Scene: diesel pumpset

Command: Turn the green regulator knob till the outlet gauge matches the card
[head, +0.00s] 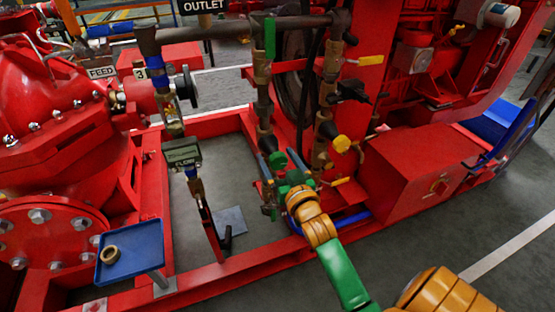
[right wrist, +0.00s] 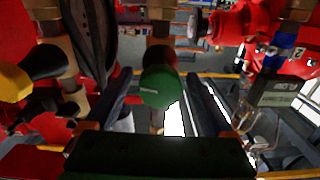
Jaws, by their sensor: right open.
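The green regulator knob (head: 278,160) sits at the lower end of the left brass pipe column. In the right wrist view, the green knob (right wrist: 161,87) is round and near the middle, between the two dark fingers. My right gripper (head: 279,163) is open around the knob, with a finger to each side. In the right wrist view, the right gripper (right wrist: 160,92) shows a gap between each finger and the knob. An OUTLET sign (head: 203,5) is cut off at the top edge. I cannot make out the outlet gauge or the card. My left gripper is not in view.
A yellow knob (head: 341,144) is on the neighbouring pipe, close to the right gripper. A FLOW meter (head: 183,154) stands to the left. A blue tray (head: 134,262) holding a brass ring is at lower left. Red frame rails and a red box (head: 420,175) surround the area.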

